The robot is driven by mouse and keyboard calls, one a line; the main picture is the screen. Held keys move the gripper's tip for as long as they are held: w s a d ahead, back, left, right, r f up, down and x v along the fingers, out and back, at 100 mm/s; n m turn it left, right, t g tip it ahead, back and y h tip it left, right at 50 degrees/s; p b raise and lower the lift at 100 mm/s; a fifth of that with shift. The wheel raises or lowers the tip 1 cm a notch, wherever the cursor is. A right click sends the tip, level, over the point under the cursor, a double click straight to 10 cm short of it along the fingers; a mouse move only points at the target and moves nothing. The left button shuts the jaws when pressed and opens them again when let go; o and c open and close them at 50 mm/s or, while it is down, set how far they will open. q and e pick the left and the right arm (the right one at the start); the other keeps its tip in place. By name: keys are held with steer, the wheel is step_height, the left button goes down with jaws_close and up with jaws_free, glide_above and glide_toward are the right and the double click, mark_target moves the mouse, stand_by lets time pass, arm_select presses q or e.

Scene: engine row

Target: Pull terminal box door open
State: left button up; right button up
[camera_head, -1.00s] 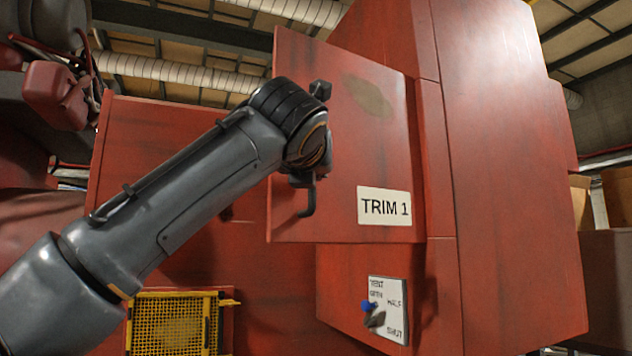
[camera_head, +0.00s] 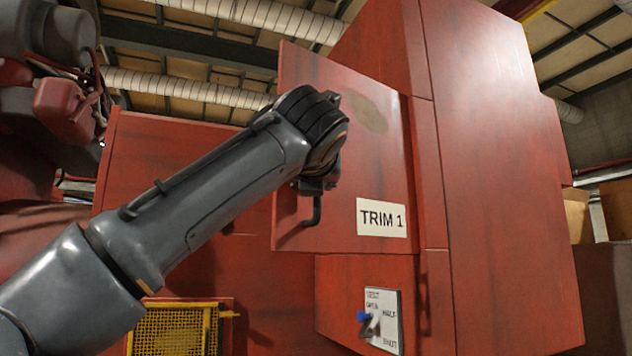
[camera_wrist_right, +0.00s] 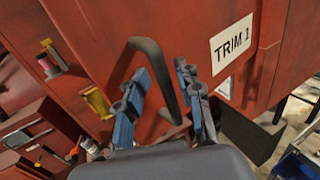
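The terminal box door is a red panel (camera_head: 345,165) with a "TRIM 1" label (camera_head: 382,217) in the head view. Its left edge juts past the red housing; how far it stands open is unclear. Its dark bar handle (camera_head: 313,212) is mostly hidden behind one of my arms. In the right wrist view the handle (camera_wrist_right: 152,62) runs between the blue-padded fingers of my right gripper (camera_wrist_right: 166,88). The fingers stand apart on either side of the bar, with gaps visible. The arm at the handle fits this right gripper. My left gripper is not seen.
Below the door sits a card (camera_head: 389,300) with a blue-tipped knob (camera_head: 364,317). A yellow mesh guard (camera_head: 175,328) is at lower left. Red machinery (camera_head: 65,105) stands at far left. Cardboard boxes (camera_head: 617,210) are at far right.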

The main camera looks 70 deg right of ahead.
steer(key=shift+s, duration=0.1)
steer(key=v, duration=0.7)
steer(key=shift+a, duration=0.25)
stand_by(0.4)
